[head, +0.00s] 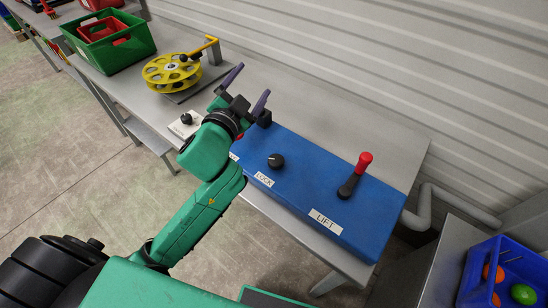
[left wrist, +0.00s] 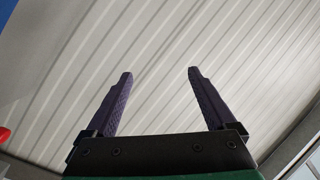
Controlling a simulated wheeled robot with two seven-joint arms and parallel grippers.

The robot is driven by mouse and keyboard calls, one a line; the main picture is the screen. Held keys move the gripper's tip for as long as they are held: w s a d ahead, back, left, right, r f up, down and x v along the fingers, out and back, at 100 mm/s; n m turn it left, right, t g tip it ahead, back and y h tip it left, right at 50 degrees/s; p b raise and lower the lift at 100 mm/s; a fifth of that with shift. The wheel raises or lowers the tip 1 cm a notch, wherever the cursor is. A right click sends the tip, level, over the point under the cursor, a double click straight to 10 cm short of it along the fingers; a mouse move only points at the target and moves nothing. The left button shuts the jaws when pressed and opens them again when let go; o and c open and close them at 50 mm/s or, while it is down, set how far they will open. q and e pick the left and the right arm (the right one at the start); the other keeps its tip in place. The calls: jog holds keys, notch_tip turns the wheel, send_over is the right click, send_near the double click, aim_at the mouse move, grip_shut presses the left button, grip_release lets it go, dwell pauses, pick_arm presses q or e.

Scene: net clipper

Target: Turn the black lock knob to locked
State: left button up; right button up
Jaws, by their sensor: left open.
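The black lock knob (head: 276,160) sits on top of the blue panel (head: 318,190), just above a white label reading LOCK (head: 264,180). It is round, and its pointer direction is too small to tell. My left gripper (head: 251,82) is open and empty, above the far left end of the panel, up and left of the knob in the head view and apart from it. In the left wrist view the fingers (left wrist: 160,74) are spread with only the corrugated wall between them. The knob is not in that view. My right gripper is not in view.
A red-topped lever (head: 357,175) stands on the panel by the LIFT label. My left arm hides the panel's left end. A small black knob on a white plate (head: 186,122), a yellow wheel (head: 172,71) and a green crate (head: 110,40) stand left. A blue bin (head: 480,262) is at right.

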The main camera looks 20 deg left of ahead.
pick_arm(q)
jog(key=s+d+r+m+h, duration=0.4)
jog(key=d+r+m+h, duration=0.95)
jog(key=m, duration=0.25)
jog(key=s+d+m+g+h, duration=0.4)
jog(key=s+d+m+g, duration=0.15)
jog(key=m+g, duration=0.35)
jog(key=m+g+y, duration=0.5)
jog(key=m+y, duration=0.4)
jog(key=y, duration=0.7)
send_near(275, 160)
jog(key=p+x, duration=0.3)
jog(key=x, duration=0.6)
jog(key=c, duration=1.4)
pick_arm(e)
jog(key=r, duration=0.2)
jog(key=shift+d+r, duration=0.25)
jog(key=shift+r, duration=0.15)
